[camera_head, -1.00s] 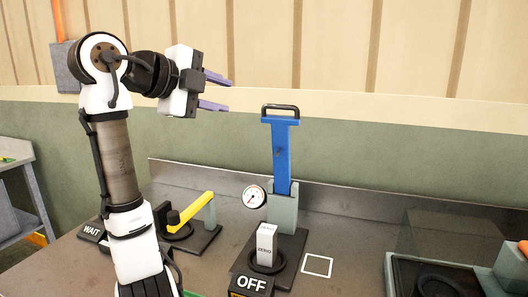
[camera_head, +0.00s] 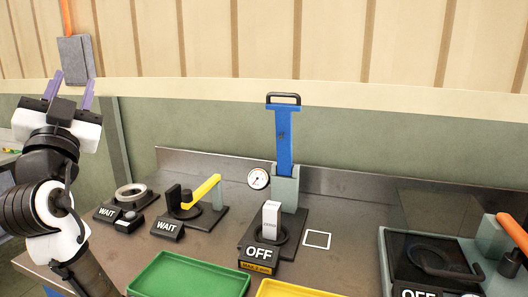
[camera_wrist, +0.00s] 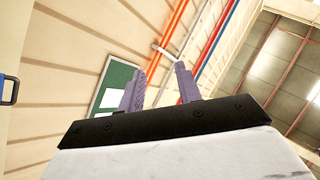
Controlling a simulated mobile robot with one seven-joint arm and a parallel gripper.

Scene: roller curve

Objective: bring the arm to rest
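My gripper (camera_head: 71,92) is raised at the left of the head view, above and to the left of the bench (camera_head: 335,267), with its two purple fingers pointing up. The fingers are apart with nothing between them. In the wrist view my gripper (camera_wrist: 160,88) also shows open and empty against the wall and ceiling. My arm is folded at the left edge, clear of the bench fixtures; its lower part is cut off by the frame.
The bench holds a blue lever (camera_head: 283,140), a gauge (camera_head: 258,178), a yellow-handled fixture (camera_head: 203,190), a white box (camera_head: 271,220) by an OFF sign, a ring fixture (camera_head: 130,193), a green tray (camera_head: 190,277) and a yellow tray (camera_head: 290,290). An orange-handled machine (camera_head: 512,232) stands at right.

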